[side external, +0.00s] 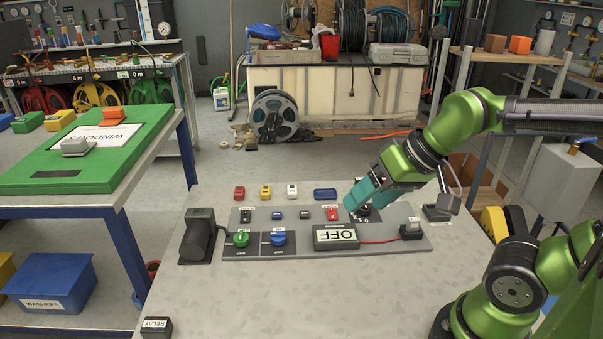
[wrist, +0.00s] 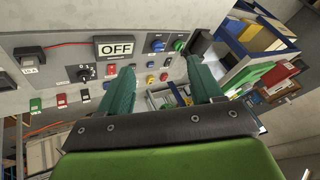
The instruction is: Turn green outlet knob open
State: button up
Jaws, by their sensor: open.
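The green outlet knob (side external: 241,238) sits at the front left of the grey panel (side external: 300,249) in the side view. It also shows in the wrist view (wrist: 179,45), at the upper right beyond my fingers. A blue knob (side external: 278,240) is beside it. My gripper (side external: 361,194) is over the right part of the panel, near a black rotary switch (side external: 364,213) and well apart from the green knob. In the wrist view its two teal fingers (wrist: 161,80) are spread with nothing held between them.
The panel bears a display reading OFF (side external: 336,237), a red switch (side external: 332,214) and a plug with a red cable (side external: 411,229). A black motor-like unit (side external: 199,236) stands at its left. Small coloured blocks (side external: 265,191) lie behind it. The front tabletop is mostly clear.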

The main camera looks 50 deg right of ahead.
jog(key=w+a+n+g, duration=0.3)
jog(key=w+n, duration=0.1)
jog(key=w, duration=1)
jog(key=n+g+h, duration=0.2)
jog(key=n+g, duration=0.1)
jog(key=n, duration=0.8)
send_over(240, 234)
notch_tip(240, 234, down, 5)
notch_tip(240, 234, down, 16)
jog(key=shift+a+f, duration=0.1)
jog(key=shift+c, duration=0.4)
jog(key=c, duration=1)
